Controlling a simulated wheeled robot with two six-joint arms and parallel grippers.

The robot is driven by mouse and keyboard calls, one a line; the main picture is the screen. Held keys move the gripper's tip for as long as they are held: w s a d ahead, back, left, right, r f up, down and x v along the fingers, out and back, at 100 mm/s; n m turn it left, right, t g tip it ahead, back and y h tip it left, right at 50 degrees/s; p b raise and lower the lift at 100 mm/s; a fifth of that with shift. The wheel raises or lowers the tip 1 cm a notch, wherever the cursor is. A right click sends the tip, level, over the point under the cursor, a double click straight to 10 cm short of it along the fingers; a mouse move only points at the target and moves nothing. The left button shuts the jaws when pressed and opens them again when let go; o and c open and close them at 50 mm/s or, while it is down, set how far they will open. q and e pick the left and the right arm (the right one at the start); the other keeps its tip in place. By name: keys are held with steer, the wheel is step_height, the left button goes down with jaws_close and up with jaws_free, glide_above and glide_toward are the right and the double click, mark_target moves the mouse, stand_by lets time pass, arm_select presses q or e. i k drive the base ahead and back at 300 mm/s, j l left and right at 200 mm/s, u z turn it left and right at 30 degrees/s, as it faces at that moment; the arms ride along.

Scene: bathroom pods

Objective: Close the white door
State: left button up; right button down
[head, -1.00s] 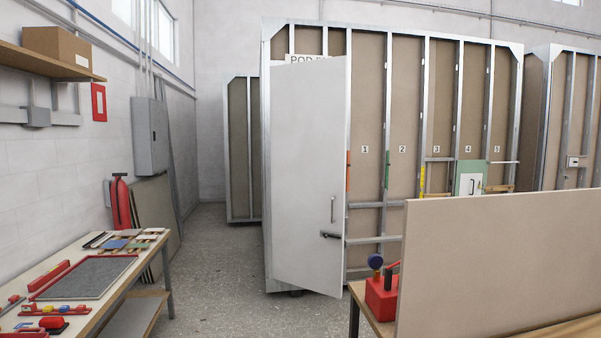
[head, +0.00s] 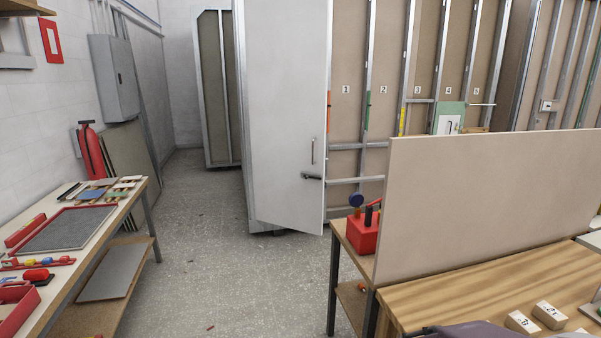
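The white door (head: 285,120) stands near the middle of the head view, on the left end of a metal-framed pod. It is ajar: its right edge, with the handle, stands out toward me from the pod. Its left edge is by the pod's corner post. A vertical pull handle (head: 313,151) and a dark lever (head: 312,177) sit near its right edge. The door's top is cut off by the frame. Neither of my grippers is in view.
A tool table (head: 110,216) stands at the left.

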mark_target(287, 41)
steer(key=i, duration=2.4)
steer(key=i+l+u, duration=0.1)
steer(key=i, duration=1.1)
steer(key=i+l, duration=0.1)
steer(key=i, duration=1.1)
